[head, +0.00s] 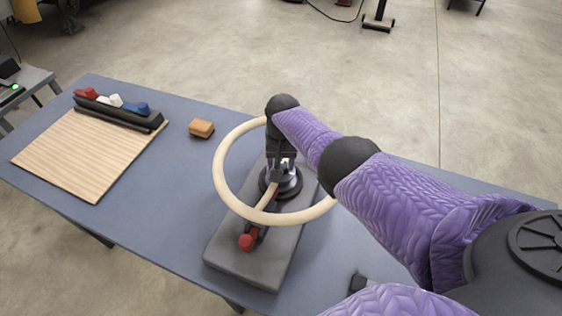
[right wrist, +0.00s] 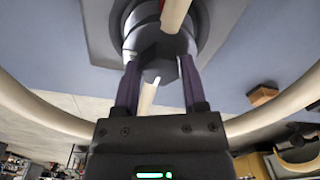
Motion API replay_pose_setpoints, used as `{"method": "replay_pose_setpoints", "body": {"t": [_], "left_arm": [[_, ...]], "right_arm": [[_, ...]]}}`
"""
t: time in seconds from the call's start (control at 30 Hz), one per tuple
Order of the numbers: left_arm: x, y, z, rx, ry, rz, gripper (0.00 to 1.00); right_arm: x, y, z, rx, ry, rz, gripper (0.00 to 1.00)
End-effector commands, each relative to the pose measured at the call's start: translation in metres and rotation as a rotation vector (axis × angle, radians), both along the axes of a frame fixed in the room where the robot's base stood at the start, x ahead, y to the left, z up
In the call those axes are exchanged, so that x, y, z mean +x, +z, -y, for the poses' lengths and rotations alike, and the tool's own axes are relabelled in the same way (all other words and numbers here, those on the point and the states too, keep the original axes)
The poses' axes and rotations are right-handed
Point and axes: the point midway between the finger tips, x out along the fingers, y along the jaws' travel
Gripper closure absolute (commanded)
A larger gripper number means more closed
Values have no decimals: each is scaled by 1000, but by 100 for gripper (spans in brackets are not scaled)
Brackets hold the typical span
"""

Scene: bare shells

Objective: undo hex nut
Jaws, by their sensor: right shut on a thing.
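A dark hex nut (right wrist: 160,64) sits at the centre of a cream ring-shaped wheel (head: 220,180), over its round hub. My right gripper (head: 276,172) comes down from above inside the ring. In the right wrist view, my right gripper (right wrist: 160,68) has its two purple fingers shut on opposite sides of the nut. The wheel's rim (right wrist: 40,113) and pale spokes show around the nut there. In the head view the nut is mostly hidden by the gripper. My left gripper is not in view.
The wheel stands on a grey base plate (head: 250,266) with a red knob (head: 246,242) at its front. An orange-brown block (head: 201,128) lies left of the wheel. A wooden board (head: 80,150) with a dark rack (head: 118,116) is far left. The blue-grey table (head: 165,225) is clear between them.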

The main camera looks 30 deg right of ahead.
Motion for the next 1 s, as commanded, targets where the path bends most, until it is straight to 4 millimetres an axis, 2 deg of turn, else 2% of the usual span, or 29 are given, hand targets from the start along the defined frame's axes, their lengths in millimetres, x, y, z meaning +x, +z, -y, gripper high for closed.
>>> {"method": "replay_pose_setpoints", "body": {"t": [0.5, 1.0], "left_arm": [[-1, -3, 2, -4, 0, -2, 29], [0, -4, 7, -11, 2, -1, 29]], "right_arm": [[1, 0, 0, 1, 457, 2, 100], [1, 1, 0, -1, 686, 3, 100]]}}
